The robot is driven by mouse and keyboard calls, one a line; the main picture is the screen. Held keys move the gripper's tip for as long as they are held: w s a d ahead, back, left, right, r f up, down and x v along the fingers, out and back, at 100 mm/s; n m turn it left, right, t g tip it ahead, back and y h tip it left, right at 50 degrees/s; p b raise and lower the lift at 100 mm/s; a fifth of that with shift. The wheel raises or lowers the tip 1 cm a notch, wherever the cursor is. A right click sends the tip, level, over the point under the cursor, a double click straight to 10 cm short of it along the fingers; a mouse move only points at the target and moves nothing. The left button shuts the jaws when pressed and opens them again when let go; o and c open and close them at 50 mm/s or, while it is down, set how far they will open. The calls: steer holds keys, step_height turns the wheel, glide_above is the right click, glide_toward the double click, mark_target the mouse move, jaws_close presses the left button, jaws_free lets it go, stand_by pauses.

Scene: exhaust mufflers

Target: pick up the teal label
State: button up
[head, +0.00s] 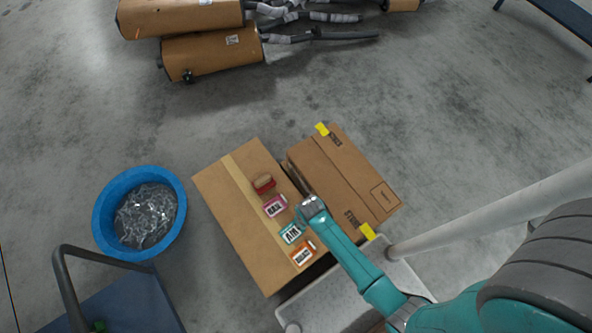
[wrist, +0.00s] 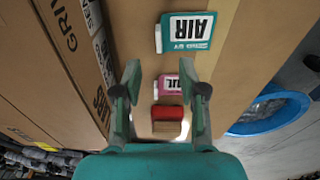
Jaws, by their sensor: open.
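The teal label (head: 291,233) lies on top of a cardboard box, between a pink label (head: 275,206) and an orange label (head: 303,254). In the wrist view the teal label (wrist: 187,32) shows upside down, with AIR on white, beyond the fingertips. My gripper (head: 305,208) is above the box near the teal label in the head view. In the wrist view my gripper (wrist: 160,75) is open, with nothing between its fingertips. The pink label (wrist: 174,88) and a red-and-tan block (wrist: 168,120) show between and below the fingers.
The box carrying the labels (head: 235,198) stands beside a second box (head: 345,175) with yellow tape. A blue tub (head: 103,213) of clear wrapping stands at left. A dark blue cart (head: 120,300) is at bottom left. Wrapped mufflers (head: 205,55) lie at the back. Floor between is clear.

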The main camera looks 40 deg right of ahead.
mark_target(292, 231)
steer(key=shift+g, duration=0.5)
steer(key=shift+w+f, duration=0.35)
steer(key=shift+f, duration=1.5)
steer(key=shift+w+f, duration=0.3)
steer(key=shift+f, duration=1.55)
steer(key=shift+w+f, duration=0.35)
steer(key=shift+f, duration=1.5)
steer(key=c, duration=0.8)
